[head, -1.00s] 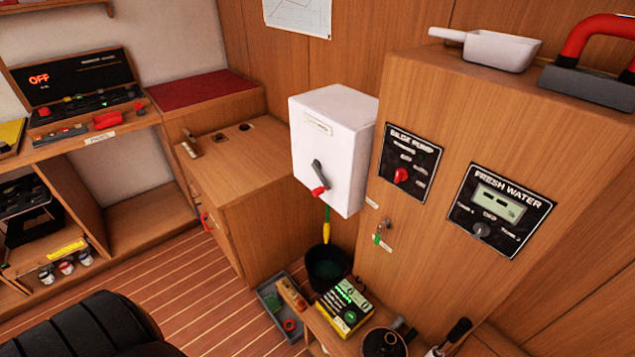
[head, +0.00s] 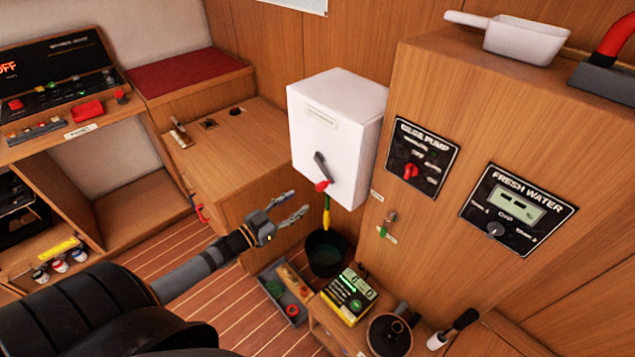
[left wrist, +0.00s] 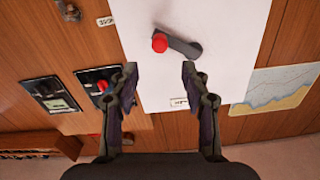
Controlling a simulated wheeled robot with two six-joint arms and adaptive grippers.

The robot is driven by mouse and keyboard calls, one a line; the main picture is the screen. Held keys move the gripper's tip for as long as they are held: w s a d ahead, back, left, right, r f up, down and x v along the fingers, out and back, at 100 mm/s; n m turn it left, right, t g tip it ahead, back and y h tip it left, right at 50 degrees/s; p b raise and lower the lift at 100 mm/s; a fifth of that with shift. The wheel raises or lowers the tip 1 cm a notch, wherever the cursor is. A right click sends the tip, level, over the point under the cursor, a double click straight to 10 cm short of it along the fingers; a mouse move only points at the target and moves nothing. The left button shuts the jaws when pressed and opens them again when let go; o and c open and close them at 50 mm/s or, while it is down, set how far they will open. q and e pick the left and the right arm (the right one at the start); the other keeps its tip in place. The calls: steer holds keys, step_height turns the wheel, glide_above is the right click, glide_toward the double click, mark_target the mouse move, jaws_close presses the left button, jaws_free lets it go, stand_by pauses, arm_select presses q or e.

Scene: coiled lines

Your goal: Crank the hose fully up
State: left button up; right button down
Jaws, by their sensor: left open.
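The white hose reel box (head: 336,132) is mounted on the wood wall. Its grey crank (head: 321,165) with a red knob (head: 322,186) is on the front face. The green hose with a yellow end (head: 327,217) hangs below the box, over a dark bucket. In the left wrist view the red knob (left wrist: 159,43) and grey crank (left wrist: 183,46) lie ahead, beyond the fingertips. My left gripper (head: 290,212) is open and empty, to the left of the box and lower than the knob in the head view. My right gripper is not in view.
A dark bucket (head: 327,252) stands under the hose. A grey tray (head: 272,286) and a green-yellow device (head: 348,294) are near it. A wooden cabinet (head: 440,150) with panels stands right of the box. A lower wooden cabinet (head: 235,145) is at left.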

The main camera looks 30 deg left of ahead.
mark_target(318, 188)
arm_select(q)
steer(key=b+x, duration=0.1)
steer(key=x, duration=0.4)
steer(key=p+x, duration=0.1)
steer(key=x, duration=0.3)
steer(key=shift+w+d+r, duration=0.1)
steer(key=shift+w, duration=0.25)
steer(key=shift+w+d, duration=0.15)
steer(key=shift+w, duration=0.2)
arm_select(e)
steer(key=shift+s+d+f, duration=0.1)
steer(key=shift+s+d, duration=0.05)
arm_select(q)
steer(key=shift+c, duration=0.4)
steer(key=c, duration=0.7)
jaws_close()
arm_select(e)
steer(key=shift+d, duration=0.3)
